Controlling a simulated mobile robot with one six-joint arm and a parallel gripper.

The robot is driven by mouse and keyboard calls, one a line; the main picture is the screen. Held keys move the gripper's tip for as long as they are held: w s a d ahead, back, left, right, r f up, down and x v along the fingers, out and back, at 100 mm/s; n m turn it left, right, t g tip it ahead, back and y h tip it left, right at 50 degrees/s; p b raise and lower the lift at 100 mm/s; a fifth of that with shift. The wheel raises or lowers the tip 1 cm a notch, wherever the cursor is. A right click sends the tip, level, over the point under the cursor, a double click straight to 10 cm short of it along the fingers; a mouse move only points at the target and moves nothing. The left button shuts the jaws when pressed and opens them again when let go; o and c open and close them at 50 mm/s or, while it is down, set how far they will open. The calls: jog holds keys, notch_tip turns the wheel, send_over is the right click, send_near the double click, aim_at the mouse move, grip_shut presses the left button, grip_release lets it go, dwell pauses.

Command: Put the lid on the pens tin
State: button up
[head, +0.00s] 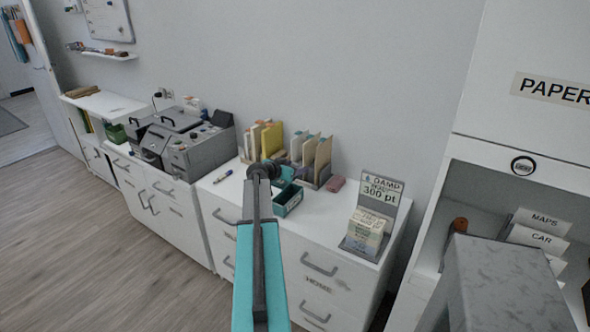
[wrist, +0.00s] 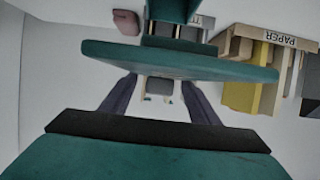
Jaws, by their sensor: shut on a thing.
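The pens tin (head: 289,201) is an open teal box with a pale label on its front, standing on the white desk top. My gripper (head: 264,172) is above the desk, just left of and behind the tin. In the wrist view, my gripper's two dark fingers (wrist: 160,95) are shut on the teal lid (wrist: 180,62), which reads as a flat plate held level. In the head view, the lid (head: 284,175) shows partly behind my gripper, apart from the tin. A teal part of the tin (wrist: 178,14) shows beyond the lid in the wrist view, mostly hidden.
Folder holders (head: 262,140) stand behind my gripper. A pink block (head: 336,184) lies right of the tin. A card stand (head: 367,220) is at the desk's right end. A pen (head: 222,177) lies to the left. A grey machine (head: 185,145) stands farther left.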

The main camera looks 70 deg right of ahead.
jog(key=shift+f, duration=0.15)
notch_tip(320, 180, down, 6)
jog(key=b, duration=0.8)
jog(key=shift+b, duration=0.3)
jog(key=shift+b, duration=0.7)
dwell(1.0)
jog(key=shift+f+b, duration=0.65)
jog(key=shift+b, duration=0.95)
dwell(2.0)
dwell(0.4)
jog(key=o, duration=1.1)
jog(key=shift+o, duration=0.2)
jog(key=shift+a, duration=0.15)
